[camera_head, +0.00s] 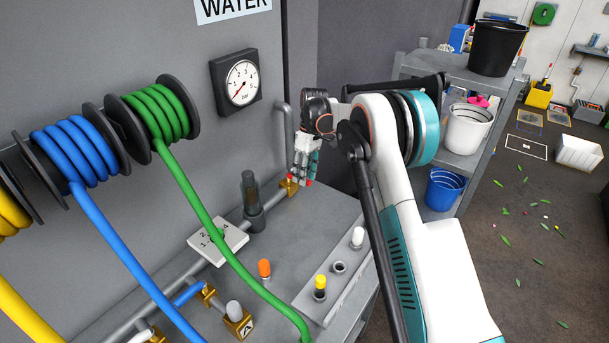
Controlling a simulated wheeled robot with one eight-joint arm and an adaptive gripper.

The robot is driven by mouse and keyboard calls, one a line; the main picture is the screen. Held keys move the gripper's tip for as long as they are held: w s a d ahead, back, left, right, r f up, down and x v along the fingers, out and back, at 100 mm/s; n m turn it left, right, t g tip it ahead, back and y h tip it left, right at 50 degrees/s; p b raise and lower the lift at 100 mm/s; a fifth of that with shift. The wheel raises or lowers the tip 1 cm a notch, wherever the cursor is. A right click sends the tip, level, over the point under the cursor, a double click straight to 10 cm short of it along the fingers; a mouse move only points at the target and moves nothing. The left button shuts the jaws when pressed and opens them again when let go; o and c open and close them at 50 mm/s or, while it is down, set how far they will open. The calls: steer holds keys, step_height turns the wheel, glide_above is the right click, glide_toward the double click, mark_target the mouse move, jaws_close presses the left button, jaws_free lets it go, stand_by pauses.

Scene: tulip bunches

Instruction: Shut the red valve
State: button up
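A brass valve body (289,188) sits on the grey pipe at the back of the bench, by the wall. My gripper (303,178) points down right beside it, to its upper right. Small red patches (308,183) show at the fingertips; they may be parts of the red valve's handle, but most of it is hidden behind the fingers. I cannot tell whether the fingers touch or hold it, or whether they are open or shut. The pressure gauge (241,84) on the wall has a red needle pointing to the lower left.
Green (165,112), blue (78,155) and yellow (12,205) hose reels hang at left. The green hose (205,217) crosses the bench. A dark upright cylinder (251,205), a white dial plate (213,246) and a blue lever (190,292) stand nearby. A shelf (460,72) with buckets is behind my arm.

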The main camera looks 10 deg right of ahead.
step_height(320, 180, up, 11)
steer(key=w+d, duration=0.1)
steer(key=shift+w+d, duration=0.25)
steer(key=shift+w, duration=0.05)
steer(key=shift+r, duration=0.1)
steer(key=s+d+r+m+t+b, duration=0.1)
steer(key=s+d+r+m+t, duration=0.15)
steer(key=s+r, duration=0.65)
steer(key=s+d+r+m+t+b, duration=0.1)
steer(key=s+r+m+t, duration=0.3)
steer(key=s, duration=0.9)
steer(key=s+d+f+m+t+b, duration=0.1)
steer(key=s+f, duration=0.3)
steer(key=s, duration=0.7)
steer(key=s+f+m+t+h+b, duration=0.1)
steer(key=s+f, duration=0.4)
steer(key=s, duration=0.7)
steer(key=shift+s+d+f+m+h, duration=0.25)
steer(key=shift+d+f+m+h, duration=0.05)
steer(key=shift+d+m, duration=0.05)
